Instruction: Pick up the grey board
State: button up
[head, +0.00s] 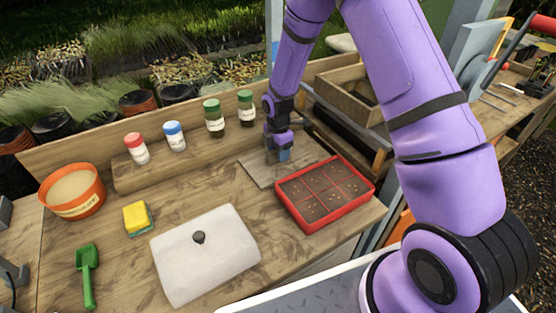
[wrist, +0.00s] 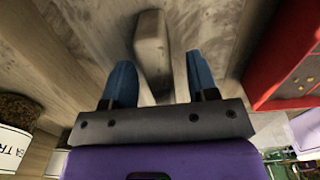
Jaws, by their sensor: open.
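The grey board (head: 257,173) lies flat on the wooden bench, behind and left of a red seed tray (head: 333,222). In the wrist view a raised grey block (wrist: 152,42) stands up from the board's grainy surface (wrist: 212,25), like a handle. My gripper (head: 283,156) points down over the board and hides part of it. In the wrist view its two blue fingers (wrist: 160,62) are open, one on each side of the block. A gap shows beside the block, so they do not appear to grip it.
Red-, blue- and green-capped bottles (head: 214,118) stand on a ledge behind. The red tray is close on the right.

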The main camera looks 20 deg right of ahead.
jog(key=shift+f, duration=0.75)
jog(key=shift+c, duration=0.4)
grip_shut()
jog(key=shift+r, duration=0.15)
